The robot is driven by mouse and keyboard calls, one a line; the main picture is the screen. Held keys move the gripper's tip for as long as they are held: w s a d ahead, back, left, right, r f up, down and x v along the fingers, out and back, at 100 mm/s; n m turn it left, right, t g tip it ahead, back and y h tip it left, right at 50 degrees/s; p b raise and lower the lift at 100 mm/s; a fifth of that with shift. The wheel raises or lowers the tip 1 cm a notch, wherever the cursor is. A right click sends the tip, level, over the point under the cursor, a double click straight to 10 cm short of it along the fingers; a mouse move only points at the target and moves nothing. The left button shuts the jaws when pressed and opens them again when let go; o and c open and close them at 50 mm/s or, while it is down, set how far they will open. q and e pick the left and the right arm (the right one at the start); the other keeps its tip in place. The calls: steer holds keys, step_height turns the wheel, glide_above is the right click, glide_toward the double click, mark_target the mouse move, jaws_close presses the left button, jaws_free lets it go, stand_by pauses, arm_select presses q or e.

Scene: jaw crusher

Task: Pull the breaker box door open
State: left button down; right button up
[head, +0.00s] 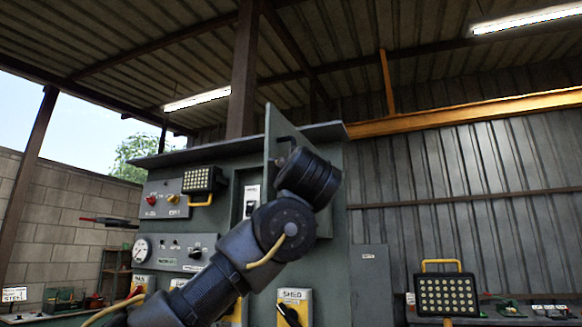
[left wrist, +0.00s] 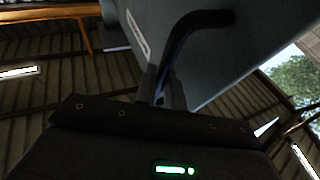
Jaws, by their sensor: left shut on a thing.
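The breaker box door (head: 271,140) is a grey panel standing swung out from the grey cabinet. An opening with a white-plated breaker switch (head: 251,200) shows to its left. The door's dark bent handle (head: 287,139) shows above my left wrist. In the left wrist view the door (left wrist: 225,75) fills the upper right, and the black handle (left wrist: 190,25) curves down towards my left gripper (left wrist: 160,97). My left gripper is shut on the handle; its fingertips are largely hidden in the head view by my wrist. My right gripper is in neither view.
The cabinet front carries a gauge (head: 142,248), switch panels and yellow switch boxes (head: 294,306). A small lamp (head: 203,181) is at its upper left, and a yellow-framed work lamp (head: 446,294) stands at the right. A dark post (head: 243,70) rises behind the cabinet.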

arm_select(q)
steer(key=shift+a+r, duration=0.2)
steer(key=shift+r, duration=0.05)
steer(key=c, duration=1.5)
jaws_free()
steer(key=shift+w+d+f, duration=0.15)
